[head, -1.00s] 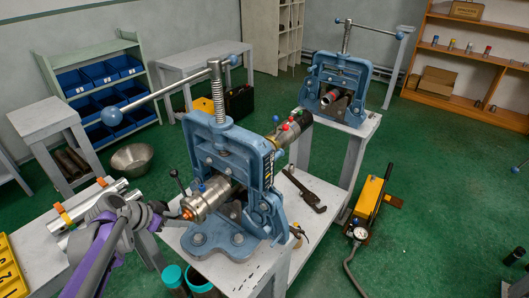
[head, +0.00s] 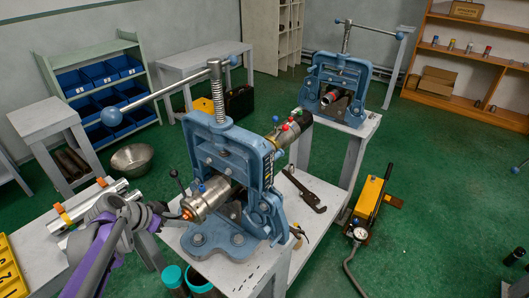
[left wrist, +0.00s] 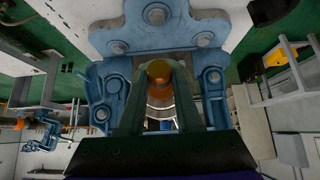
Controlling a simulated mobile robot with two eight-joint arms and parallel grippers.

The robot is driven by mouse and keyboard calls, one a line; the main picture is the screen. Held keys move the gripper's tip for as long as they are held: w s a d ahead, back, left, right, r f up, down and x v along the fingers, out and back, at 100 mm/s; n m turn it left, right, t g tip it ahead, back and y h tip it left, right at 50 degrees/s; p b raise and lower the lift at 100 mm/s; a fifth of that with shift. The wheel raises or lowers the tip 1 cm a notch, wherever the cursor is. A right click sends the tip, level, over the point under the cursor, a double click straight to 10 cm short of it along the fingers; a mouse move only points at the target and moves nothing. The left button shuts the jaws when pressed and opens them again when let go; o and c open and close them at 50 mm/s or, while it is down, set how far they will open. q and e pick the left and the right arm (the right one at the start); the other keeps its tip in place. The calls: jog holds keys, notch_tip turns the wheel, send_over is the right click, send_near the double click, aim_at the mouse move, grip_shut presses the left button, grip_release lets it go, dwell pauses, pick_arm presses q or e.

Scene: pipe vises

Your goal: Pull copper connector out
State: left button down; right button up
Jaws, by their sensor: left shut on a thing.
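The copper connector (head: 187,213) sits at the near end of a metal cylinder (head: 208,198) clamped in the near blue pipe vise (head: 228,150). It also shows in the left wrist view as an orange-brown round end (left wrist: 159,72) between the two fingertips. My left gripper (head: 180,215) comes in from the left and is shut on the copper connector, in line with the cylinder. In the left wrist view the fingers (left wrist: 160,80) lie on both sides of the connector. My right gripper is in neither view.
The vise stands on a grey table (head: 240,275) with a wrench (head: 306,192) on it. A second blue vise (head: 338,88) stands behind on another table. A yellow hand pump (head: 369,200) with a hose lies on the green floor to the right. Teal-topped containers (head: 185,280) stand at the front.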

pick_arm(q)
jog(key=shift+s+a, duration=0.5)
jog(key=shift+s, duration=0.05)
jog(key=shift+s+a, duration=1.25)
jog(key=shift+s, duration=0.15)
jog(key=p+v, duration=0.4)
jog(key=v, duration=0.3)
